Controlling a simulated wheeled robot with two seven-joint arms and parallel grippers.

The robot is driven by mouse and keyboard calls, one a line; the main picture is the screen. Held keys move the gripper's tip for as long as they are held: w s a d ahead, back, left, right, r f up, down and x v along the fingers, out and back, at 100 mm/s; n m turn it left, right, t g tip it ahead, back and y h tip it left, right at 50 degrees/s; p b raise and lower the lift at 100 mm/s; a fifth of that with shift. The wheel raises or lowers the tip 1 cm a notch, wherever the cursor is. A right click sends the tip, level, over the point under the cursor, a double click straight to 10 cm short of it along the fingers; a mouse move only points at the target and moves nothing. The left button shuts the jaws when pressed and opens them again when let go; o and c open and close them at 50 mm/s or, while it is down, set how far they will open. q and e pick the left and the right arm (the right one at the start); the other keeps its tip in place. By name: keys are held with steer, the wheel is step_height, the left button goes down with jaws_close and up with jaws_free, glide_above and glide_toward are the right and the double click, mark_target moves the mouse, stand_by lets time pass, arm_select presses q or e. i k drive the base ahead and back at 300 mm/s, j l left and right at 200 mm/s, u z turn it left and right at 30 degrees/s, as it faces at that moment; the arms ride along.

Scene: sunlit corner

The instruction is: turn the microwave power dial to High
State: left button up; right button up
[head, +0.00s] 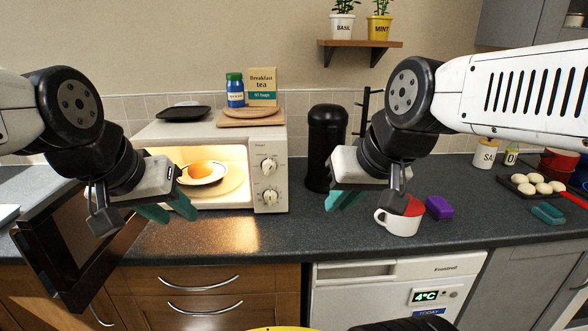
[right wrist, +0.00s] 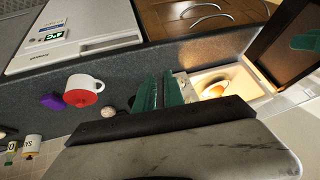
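The white microwave (head: 222,133) stands on the counter with its dark door (head: 84,262) swung open at the left. Its control panel has an upper dial (head: 268,166) and a lower dial (head: 269,197). Their markings are too small to read, so I cannot tell which sets power. A plate of food (head: 202,173) sits in the lit cavity. My left gripper (head: 168,211), with green fingertips apart, is empty before the door opening. My right gripper (head: 343,199) is empty, right of the panel and apart from it. In the right wrist view its green fingers (right wrist: 160,92) lie close together and hide the dials.
A black canister (head: 325,147) stands right of the microwave. A white and red mug (head: 398,220) and a purple block (head: 439,207) are below my right arm. A tray of eggs (head: 533,186) lies far right. The counter before the panel is clear.

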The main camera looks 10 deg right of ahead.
mark_target(268, 167)
steer(key=k+j, duration=0.3)
steer(key=j, duration=0.2)
steer(key=k+j+z, duration=0.15)
steer(key=j, duration=0.4)
steer(key=k+j, duration=0.4)
